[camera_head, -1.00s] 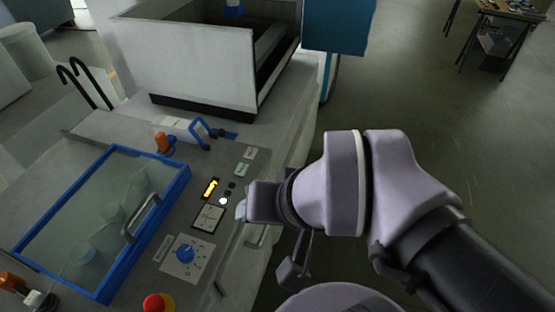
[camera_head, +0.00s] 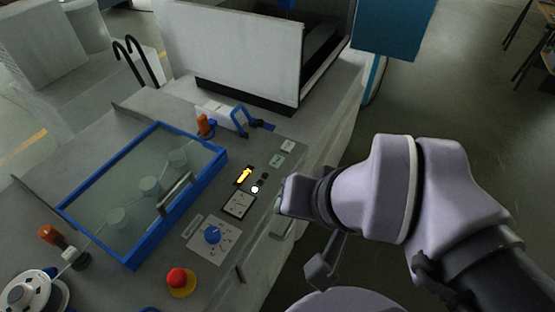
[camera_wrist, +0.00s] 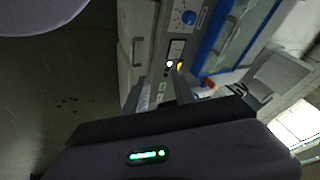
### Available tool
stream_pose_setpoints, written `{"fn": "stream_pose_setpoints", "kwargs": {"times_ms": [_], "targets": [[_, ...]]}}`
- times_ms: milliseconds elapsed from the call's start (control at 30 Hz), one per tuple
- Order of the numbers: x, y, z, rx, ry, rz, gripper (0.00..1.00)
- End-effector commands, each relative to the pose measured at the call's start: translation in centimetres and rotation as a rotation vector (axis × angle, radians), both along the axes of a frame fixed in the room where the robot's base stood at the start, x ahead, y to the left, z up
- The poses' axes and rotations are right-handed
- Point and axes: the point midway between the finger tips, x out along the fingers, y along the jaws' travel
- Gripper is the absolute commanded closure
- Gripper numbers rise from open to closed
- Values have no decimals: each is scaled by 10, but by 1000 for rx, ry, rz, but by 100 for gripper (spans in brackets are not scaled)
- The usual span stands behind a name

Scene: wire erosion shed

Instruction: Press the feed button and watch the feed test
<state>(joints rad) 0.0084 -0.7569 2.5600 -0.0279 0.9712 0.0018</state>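A small white round button (camera_head: 254,189) sits on the grey control panel, beside dark round buttons (camera_head: 264,176) and a yellow lit indicator (camera_head: 244,175). I cannot read any label, so I cannot tell which is the feed button. The white button also shows in the wrist view (camera_wrist: 169,64), just beyond my fingers. My gripper (camera_head: 281,195) is at the panel's right edge, to the right of the white button and apart from it. In the wrist view my gripper (camera_wrist: 159,88) has its fingers apart with nothing between them.
A blue-framed glass lid (camera_head: 139,257) is to the left. A white-walled tank (camera_head: 233,50) stands behind. Open floor (camera_head: 455,100) is to the right.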

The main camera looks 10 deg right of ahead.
Motion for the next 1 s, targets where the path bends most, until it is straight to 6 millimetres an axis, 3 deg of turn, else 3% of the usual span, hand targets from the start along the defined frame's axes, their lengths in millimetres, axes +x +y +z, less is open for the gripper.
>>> {"fn": "stream_pose_setpoints", "kwargs": {"times_ms": [33,133,1000], "targets": [[0,0,0,0,0,0,80],[0,0,0,0,0,0,100],[0,0,0,0,0,0,100]]}}
